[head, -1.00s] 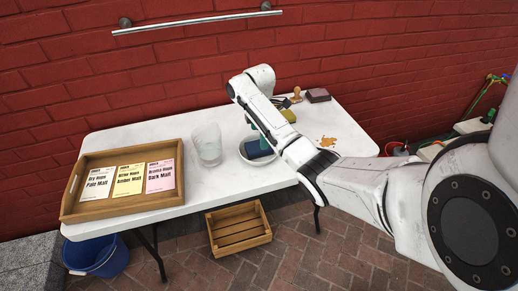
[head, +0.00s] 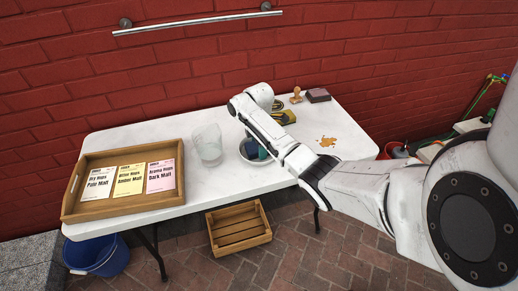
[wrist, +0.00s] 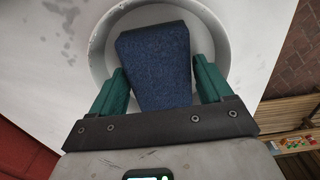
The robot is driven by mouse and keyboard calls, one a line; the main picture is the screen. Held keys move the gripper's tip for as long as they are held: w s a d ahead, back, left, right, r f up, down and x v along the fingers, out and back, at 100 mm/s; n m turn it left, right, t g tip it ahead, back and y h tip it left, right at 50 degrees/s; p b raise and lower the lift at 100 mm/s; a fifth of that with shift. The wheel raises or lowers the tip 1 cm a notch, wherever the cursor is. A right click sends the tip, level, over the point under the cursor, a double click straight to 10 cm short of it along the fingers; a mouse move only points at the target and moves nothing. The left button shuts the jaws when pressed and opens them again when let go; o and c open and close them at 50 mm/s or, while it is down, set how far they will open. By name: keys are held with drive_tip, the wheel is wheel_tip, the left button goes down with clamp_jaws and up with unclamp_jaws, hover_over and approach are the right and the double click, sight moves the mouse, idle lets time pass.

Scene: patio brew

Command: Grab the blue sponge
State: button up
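The blue sponge (wrist: 155,65) lies in a white round bowl (wrist: 208,25) on the table. In the wrist view my gripper (wrist: 160,85) is open, with one green finger on each side of the sponge. In the head view the sponge (head: 250,148) shows at the bowl (head: 243,155), partly behind my arm. Most of my gripper (head: 262,153) is hidden there by my arm.
A clear glass pitcher (head: 208,143) stands close left of the bowl. A wooden tray (head: 75,208) with malt cards is farther left. An orange-brown spill (head: 327,142) lies right.

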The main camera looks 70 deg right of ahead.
drive_tip(key=c, duration=0.6)
drive_tip(key=shift+c, duration=0.2)
drive_tip(key=shift+r, duration=0.15)
